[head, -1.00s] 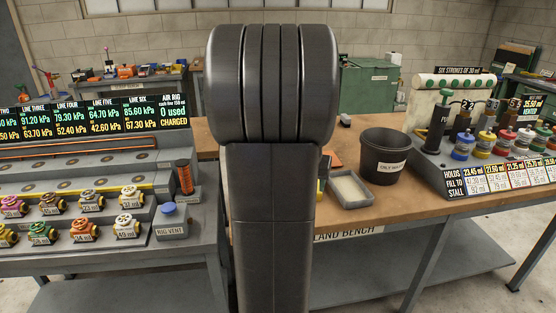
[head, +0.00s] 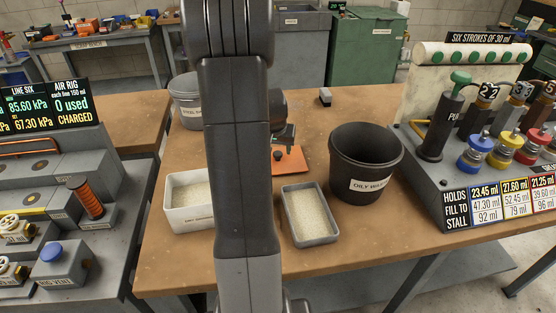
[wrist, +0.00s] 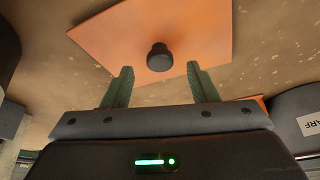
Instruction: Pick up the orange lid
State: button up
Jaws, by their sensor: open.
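The orange lid (head: 292,164) is a flat square plate lying on the wooden bench, left of the black bin in the head view. My arm hides part of it there. In the wrist view the orange lid (wrist: 190,32) fills the top middle, with a black round knob (wrist: 159,58) at its centre. My gripper (wrist: 159,68) is open, its two green fingers apart with the knob between and just beyond their tips. Nothing is held. Whether the fingers touch the lid cannot be told.
A black bin (head: 362,175) marked oily stands right of the lid. A grey tray (head: 309,240) and a white tray (head: 190,218) of pale grains sit in front. A grey bucket (head: 186,112) stands behind. The bench behind the lid is mostly clear.

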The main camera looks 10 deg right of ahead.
jog(key=shift+x, duration=1.25)
jog(key=shift+c, duration=0.2)
grip_shut()
